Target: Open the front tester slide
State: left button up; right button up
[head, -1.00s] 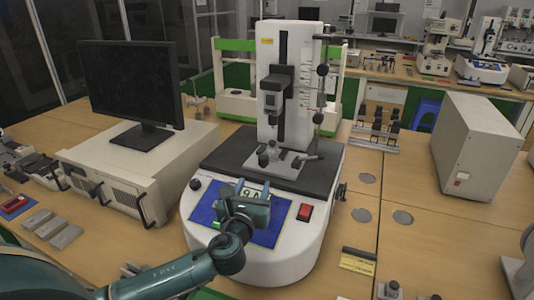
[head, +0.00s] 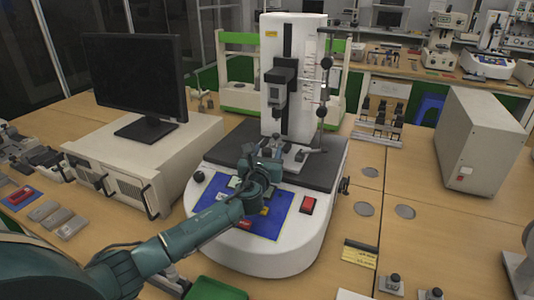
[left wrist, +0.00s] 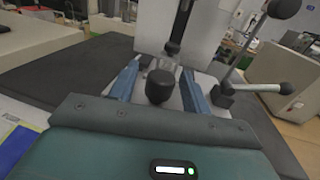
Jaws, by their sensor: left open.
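The tester (head: 335,200) stands on the table, with a white column, a dark grey bed and a rounded white base. On its bed is a light grey front slide plate (head: 302,160), partly hidden behind my left gripper (head: 266,160). My left gripper is over the front of the bed, pointing at the plate. In the left wrist view its two blue fingers (left wrist: 160,80) are apart. A black round knob (left wrist: 160,86) shows between them, with the plate (left wrist: 178,97) beneath. I cannot tell whether either finger touches the knob. My right gripper is not in view.
A monitor (head: 135,85) on a beige case (head: 150,165) stands left of the tester. A lever (left wrist: 262,88) with black ends stands right of the fingers in the left wrist view. A beige box (head: 480,145) is at the right.

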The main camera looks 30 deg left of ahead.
pick_arm(q)
jog(key=shift+c, duration=0.2)
grip_shut()
dwell(0.3)
